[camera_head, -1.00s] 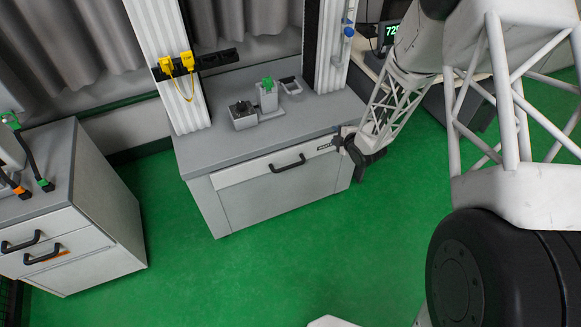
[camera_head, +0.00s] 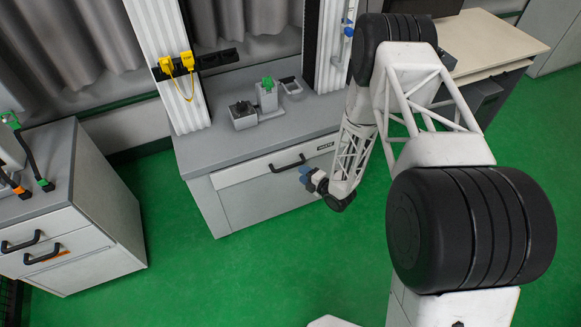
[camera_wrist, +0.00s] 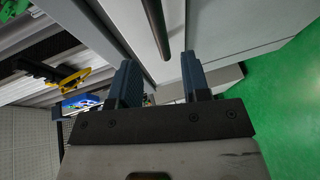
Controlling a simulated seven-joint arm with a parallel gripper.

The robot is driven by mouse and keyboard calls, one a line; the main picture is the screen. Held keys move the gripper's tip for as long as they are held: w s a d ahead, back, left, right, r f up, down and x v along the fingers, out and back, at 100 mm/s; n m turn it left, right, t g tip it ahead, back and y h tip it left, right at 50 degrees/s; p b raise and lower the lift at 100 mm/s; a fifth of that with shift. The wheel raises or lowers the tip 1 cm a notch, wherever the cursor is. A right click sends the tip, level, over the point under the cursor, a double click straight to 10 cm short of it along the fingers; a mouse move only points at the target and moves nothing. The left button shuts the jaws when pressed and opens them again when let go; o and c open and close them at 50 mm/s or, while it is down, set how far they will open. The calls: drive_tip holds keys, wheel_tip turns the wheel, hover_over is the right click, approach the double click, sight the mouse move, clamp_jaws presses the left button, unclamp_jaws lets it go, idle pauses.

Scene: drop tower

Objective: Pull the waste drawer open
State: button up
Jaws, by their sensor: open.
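The waste drawer (camera_head: 238,173) is the pale top drawer of the grey cabinet; its front sits flush, and a small label shows at its right end. Its black bar handle (camera_head: 288,163) is at the middle. My gripper (camera_head: 306,176) is in front of the drawer, just right of and below the handle. In the wrist view, my gripper (camera_wrist: 159,72) has its two blue fingers apart with nothing between them. The handle (camera_wrist: 158,28) shows as a dark bar ahead of the fingertips, roughly in line with the gap. Contact with the handle is not visible.
Small fixtures (camera_head: 262,100) stand on the cabinet top, between two uprights. A second drawer cabinet (camera_head: 80,205) stands at the left. The green floor (camera_head: 270,270) in front of the waste drawer is clear. A desk (camera_head: 490,45) is at the back right.

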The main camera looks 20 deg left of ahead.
sight(292, 167)
idle(0.3)
drive_tip(key=shift+x, duration=3.9)
drive_tip(key=shift+c, duration=0.2)
clamp_jaws()
